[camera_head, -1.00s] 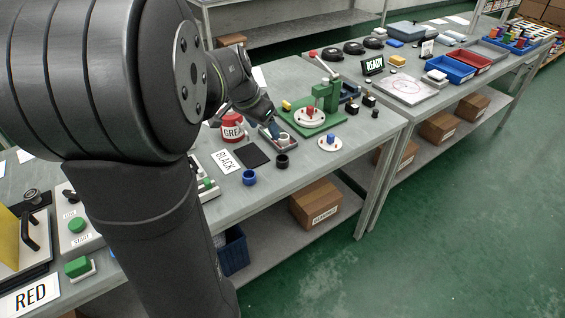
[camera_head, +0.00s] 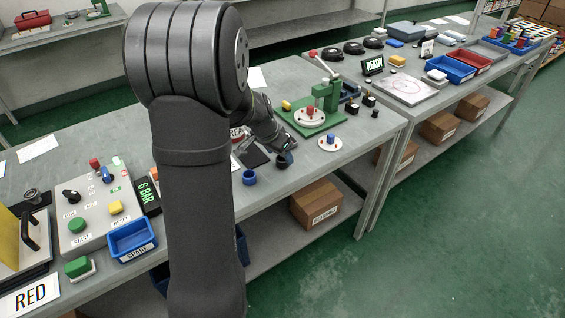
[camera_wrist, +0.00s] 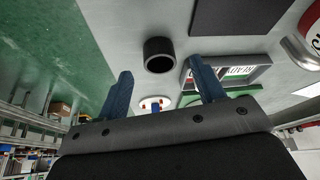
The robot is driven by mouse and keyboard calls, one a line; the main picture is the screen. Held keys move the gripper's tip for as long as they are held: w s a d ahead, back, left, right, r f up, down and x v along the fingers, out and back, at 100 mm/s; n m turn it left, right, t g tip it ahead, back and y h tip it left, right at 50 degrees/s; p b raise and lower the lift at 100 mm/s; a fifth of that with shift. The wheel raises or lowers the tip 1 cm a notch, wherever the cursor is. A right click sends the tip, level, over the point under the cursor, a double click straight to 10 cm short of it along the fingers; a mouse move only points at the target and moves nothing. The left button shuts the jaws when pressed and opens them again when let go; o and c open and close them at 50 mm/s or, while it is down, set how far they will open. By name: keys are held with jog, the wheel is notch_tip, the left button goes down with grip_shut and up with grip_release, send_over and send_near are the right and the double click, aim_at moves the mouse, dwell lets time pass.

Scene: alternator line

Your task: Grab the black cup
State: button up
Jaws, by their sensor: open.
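The black cup (camera_wrist: 159,56) stands upright on the grey bench in the wrist view, its open mouth showing. It lies just past my two blue fingertips, in line with the space between them. My gripper (camera_wrist: 160,70) is open, with nothing between the fingers. In the head view my gripper (camera_head: 283,152) is right at the cup and partly covers it. Whether a finger touches the cup cannot be told.
A blue cup (camera_head: 249,177) stands left of the gripper near the bench's front edge. A green press base (camera_head: 296,124) and a white round dish (camera_head: 330,143) are to the right. A dark mat (camera_wrist: 233,16) lies behind the black cup.

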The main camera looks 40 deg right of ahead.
jog(key=shift+x, duration=1.45)
jog(key=shift+d, duration=0.1)
jog(key=shift+c, duration=0.4)
jog(key=c, duration=1)
jog(key=shift+r, duration=0.1)
